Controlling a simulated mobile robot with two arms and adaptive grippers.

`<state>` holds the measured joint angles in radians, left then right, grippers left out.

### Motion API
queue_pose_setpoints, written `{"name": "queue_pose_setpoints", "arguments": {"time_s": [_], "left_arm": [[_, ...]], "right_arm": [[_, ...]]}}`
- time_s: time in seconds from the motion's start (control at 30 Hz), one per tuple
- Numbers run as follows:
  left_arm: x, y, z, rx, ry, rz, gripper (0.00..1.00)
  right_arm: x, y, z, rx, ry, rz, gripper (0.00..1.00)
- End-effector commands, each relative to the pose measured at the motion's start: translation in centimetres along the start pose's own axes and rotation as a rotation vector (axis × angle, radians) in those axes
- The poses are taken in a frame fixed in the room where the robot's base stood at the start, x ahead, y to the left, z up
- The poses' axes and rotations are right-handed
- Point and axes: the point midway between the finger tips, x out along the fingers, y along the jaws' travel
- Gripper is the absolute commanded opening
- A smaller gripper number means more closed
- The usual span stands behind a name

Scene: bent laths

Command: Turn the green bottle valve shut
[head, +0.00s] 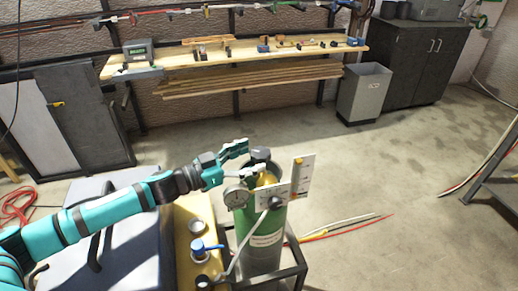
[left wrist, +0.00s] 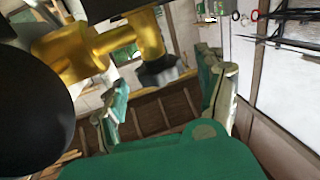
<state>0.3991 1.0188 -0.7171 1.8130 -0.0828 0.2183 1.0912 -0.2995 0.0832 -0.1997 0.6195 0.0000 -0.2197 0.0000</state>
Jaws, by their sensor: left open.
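The green bottle (head: 262,232) stands upright in a dark frame in the head view, with a white label on its front. Its brass valve (head: 267,179) is on top, under a dark knob (head: 259,155). My left gripper (head: 250,160) is open beside the valve top, fingers pointing right towards it. In the left wrist view the brass valve (left wrist: 98,45) is close, with a dark end piece (left wrist: 160,72) near the space between the open fingers. A large dark round part fills that view's left edge; I cannot tell what it is. No grip shows. My right gripper is not in view.
A round gauge (head: 236,196) and a white plate (head: 300,178) sit close around the valve. A blue-handled tap (head: 206,246) is on the yellowish surface left of the bottle. A grey bin (head: 364,94) stands behind; the floor between is clear.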

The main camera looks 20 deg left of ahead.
Motion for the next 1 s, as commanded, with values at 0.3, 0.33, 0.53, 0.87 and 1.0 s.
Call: {"name": "queue_pose_setpoints", "arguments": {"time_s": [0.3, 0.33, 0.53, 0.87, 1.0], "left_arm": [[3.3, 0.1, -0.1, 0.0, 0.001, 0.002, 0.73], [3.4, 0.1, -0.1, 0.0, 0.001, 0.002, 0.73], [3.4, 0.1, 0.0, 0.0, 0.0, 0.003, 0.73], [3.4, 0.1, 0.0, 0.0, 0.0, 0.003, 0.34], [3.4, 0.1, 0.0, 0.0, 0.0, 0.003, 0.17]], "right_arm": [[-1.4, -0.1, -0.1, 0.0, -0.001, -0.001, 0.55], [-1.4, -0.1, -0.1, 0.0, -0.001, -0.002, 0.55], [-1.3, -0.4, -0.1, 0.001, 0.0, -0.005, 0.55], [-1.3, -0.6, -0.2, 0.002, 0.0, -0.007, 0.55], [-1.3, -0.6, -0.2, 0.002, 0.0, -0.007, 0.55]]}}
